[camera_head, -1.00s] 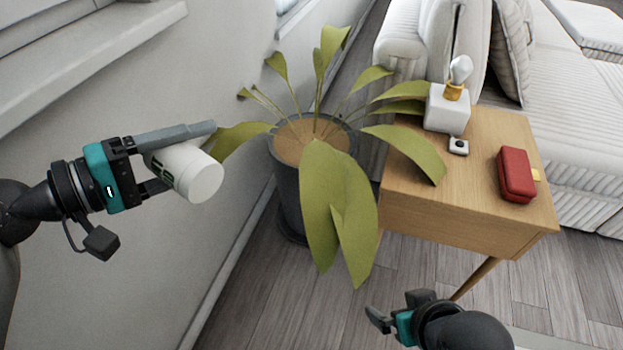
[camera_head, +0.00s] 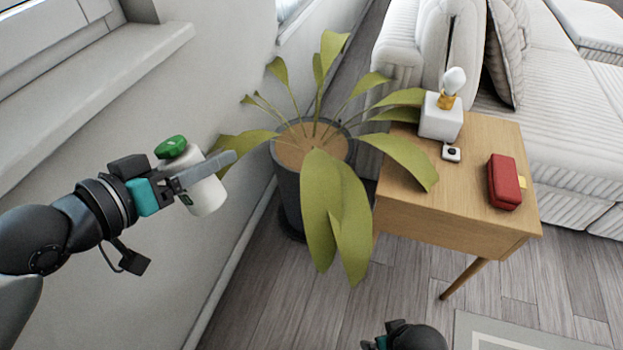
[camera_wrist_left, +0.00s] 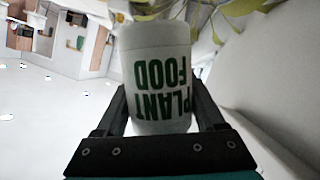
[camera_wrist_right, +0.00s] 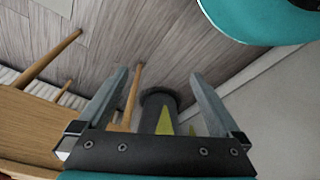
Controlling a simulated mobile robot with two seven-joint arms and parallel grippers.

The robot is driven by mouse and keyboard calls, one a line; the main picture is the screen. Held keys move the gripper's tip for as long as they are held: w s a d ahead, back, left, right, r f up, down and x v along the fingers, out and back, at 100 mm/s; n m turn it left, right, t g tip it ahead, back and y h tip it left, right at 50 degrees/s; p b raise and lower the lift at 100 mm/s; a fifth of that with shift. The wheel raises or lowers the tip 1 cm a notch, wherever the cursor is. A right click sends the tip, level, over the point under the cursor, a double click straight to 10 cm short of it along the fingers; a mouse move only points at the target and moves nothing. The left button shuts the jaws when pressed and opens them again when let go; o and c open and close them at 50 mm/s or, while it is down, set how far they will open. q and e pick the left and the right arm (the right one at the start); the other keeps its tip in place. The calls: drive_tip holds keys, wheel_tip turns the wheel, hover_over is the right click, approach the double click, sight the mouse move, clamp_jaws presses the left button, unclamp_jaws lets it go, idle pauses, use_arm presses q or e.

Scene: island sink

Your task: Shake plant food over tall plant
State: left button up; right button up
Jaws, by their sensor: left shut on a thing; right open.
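My left gripper (camera_head: 205,172) is shut on the white plant food bottle (camera_head: 210,196), left of the plant, near the wall. The bottle is tilted, its green cap (camera_head: 171,147) at the upper left and its base at the lower right. In the left wrist view the bottle (camera_wrist_left: 157,75) sits between both fingers with its PLANT FOOD label upside down. The tall plant (camera_head: 335,215) has broad yellow-green leaves and stands in a dark grey pot (camera_head: 289,190). My right gripper (camera_wrist_right: 160,85) is open and empty; only part of it shows at the head view's bottom edge.
A white sofa (camera_head: 560,130) is behind. A window ledge (camera_head: 110,75) juts out at the upper left.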

use_arm(q)
drive_tip(key=m+p, duration=0.1)
drive_tip(key=r+m+t+y+p, duration=0.1)
drive_tip(key=shift+m, duration=0.7)
use_arm(e)
wheel_tip(320, 180, down, 5)
drive_tip(key=s+d, duration=0.1)
drive_tip(key=s, duration=0.1)
drive_tip(key=shift+s+d+f, duration=0.2)
drive_tip(key=shift+s+d, duration=0.2)
use_arm(q)
drive_tip(key=shift+f, duration=0.3)
wheel_tip(320, 180, down, 12)
drive_tip(key=b, duration=1.2)
use_arm(e)
drive_tip(key=w+a+r+t+y, duration=0.1)
drive_tip(key=w+a+r+t, duration=0.3)
drive_tip(key=r, duration=0.4)
drive_tip(key=w+a+r+t+y, duration=0.2)
drive_tip(key=w+a+r+t, duration=0.2)
drive_tip(key=r, duration=0.5)
drive_tip(key=w+a, duration=0.1)
drive_tip(key=w, duration=0.1)
drive_tip(key=shift+w+a+y, duration=0.2)
drive_tip(key=shift+w+y, duration=0.1)
drive_tip(key=shift+w, duration=0.1)
use_arm(q)
drive_tip(key=shift+r, duration=0.1)
use_arm(e)
drive_tip(key=shift+r, duration=0.1)
